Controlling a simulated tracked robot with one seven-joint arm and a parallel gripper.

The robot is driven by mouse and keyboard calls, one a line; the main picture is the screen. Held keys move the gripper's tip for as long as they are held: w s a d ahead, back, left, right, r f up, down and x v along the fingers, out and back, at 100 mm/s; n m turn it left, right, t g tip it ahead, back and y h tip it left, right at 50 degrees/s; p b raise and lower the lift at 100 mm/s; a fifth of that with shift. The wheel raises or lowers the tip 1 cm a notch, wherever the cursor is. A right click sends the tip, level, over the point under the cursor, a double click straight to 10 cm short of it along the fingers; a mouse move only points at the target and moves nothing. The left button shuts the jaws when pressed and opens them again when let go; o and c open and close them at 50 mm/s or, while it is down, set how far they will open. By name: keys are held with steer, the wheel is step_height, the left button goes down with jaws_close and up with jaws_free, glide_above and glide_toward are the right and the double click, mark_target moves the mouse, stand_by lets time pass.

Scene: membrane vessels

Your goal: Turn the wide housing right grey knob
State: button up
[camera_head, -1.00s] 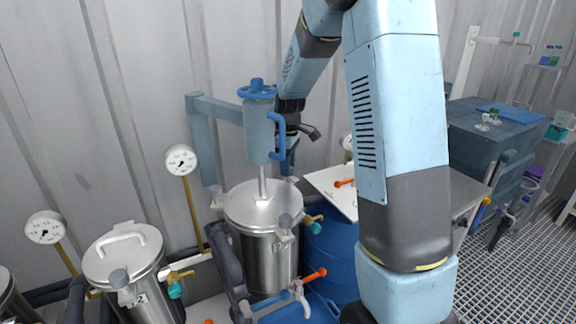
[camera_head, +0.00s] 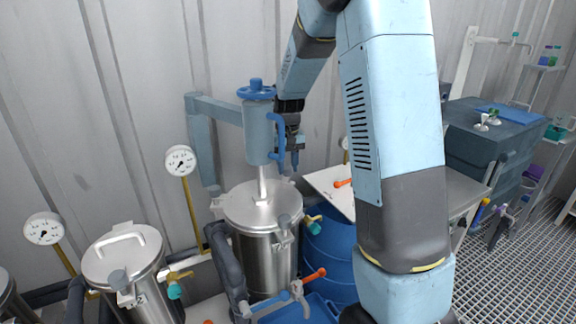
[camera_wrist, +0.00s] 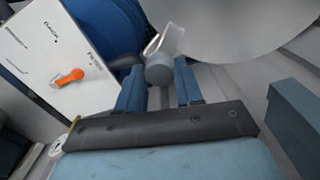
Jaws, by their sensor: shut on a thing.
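The wide housing (camera_head: 262,215) is a steel vessel with a round lid, in the middle of the head view under a blue-handled column. In the wrist view its pale rim (camera_wrist: 245,35) fills the top right. The grey knob (camera_wrist: 159,70) is a short round cylinder next to a pale clamp piece (camera_wrist: 171,38). My gripper (camera_wrist: 158,76) has its two blue fingers on either side of the knob, shut on it. In the head view my gripper (camera_head: 294,160) points down behind the right edge of the lid; the right knob is hard to make out there.
A grey column with a blue handle (camera_head: 258,130) stands close left of my gripper. A white panel with an orange lever (camera_head: 342,183) is to the right, and a blue barrel (camera_head: 330,250) below. A smaller steel vessel (camera_head: 125,255) stands at left.

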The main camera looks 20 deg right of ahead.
mark_target(287, 167)
steer(key=shift+w+r+m, duration=0.15)
steer(key=shift+m, duration=1.25)
steer(key=o, duration=1)
steer(key=shift+o, duration=0.2)
step_height(287, 167, up, 12)
